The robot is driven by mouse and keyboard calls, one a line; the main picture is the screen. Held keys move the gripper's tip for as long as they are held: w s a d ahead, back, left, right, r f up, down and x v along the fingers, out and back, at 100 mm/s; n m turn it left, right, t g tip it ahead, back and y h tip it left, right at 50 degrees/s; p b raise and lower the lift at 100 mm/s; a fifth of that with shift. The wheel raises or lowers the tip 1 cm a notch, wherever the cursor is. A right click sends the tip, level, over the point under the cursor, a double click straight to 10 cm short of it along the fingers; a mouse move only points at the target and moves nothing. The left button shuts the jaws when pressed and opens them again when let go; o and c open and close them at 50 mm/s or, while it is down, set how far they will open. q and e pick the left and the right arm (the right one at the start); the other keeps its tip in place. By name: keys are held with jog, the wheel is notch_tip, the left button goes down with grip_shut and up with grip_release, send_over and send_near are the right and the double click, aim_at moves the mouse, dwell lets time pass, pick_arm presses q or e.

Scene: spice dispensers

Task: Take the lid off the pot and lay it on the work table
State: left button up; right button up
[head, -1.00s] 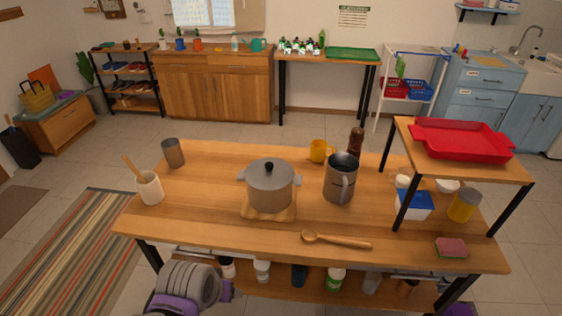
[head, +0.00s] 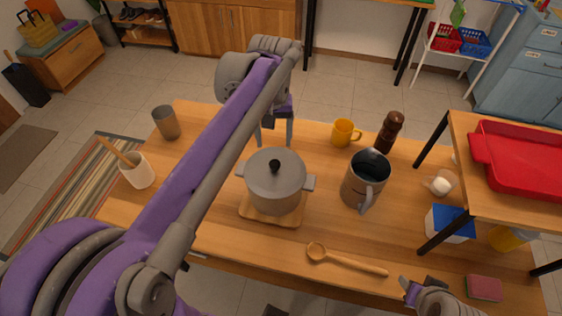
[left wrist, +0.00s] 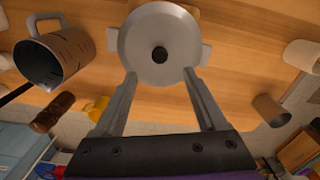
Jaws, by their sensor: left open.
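The grey pot (head: 275,192) stands on a wooden board (head: 258,214) on the work table (head: 215,225). Its grey lid (head: 262,162) with a black knob (head: 274,166) is on the pot. My left gripper (head: 274,142) is open and empty, fingers pointing down, above the table at the far side of the pot. In the left wrist view the lid (left wrist: 160,25) and its knob (left wrist: 159,54) lie just beyond and between the fingertips (left wrist: 160,73), not gripped. My right gripper (head: 412,290) is partly in view at the table's near right edge; its jaws are unclear.
A metal pitcher (head: 362,185) stands right of the pot, with a yellow mug (head: 345,132) and brown bottle (head: 390,130) behind. A wooden spoon (head: 345,261) lies in front. A raised shelf with a red tray (head: 515,160) stands right. Bare table lies left of the pot.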

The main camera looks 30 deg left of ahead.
aim_at(275, 163)
pick_arm(q)
jog(key=f, duration=0.3)
jog(key=shift+s+f, duration=0.25)
jog(key=shift+f, duration=0.15)
jog(key=shift+w+f, duration=0.2)
jog(key=shift+f, duration=0.4)
notch_tip(275, 163, down, 4)
jog(key=shift+w+f, duration=0.15)
grip_shut()
dwell(0.6)
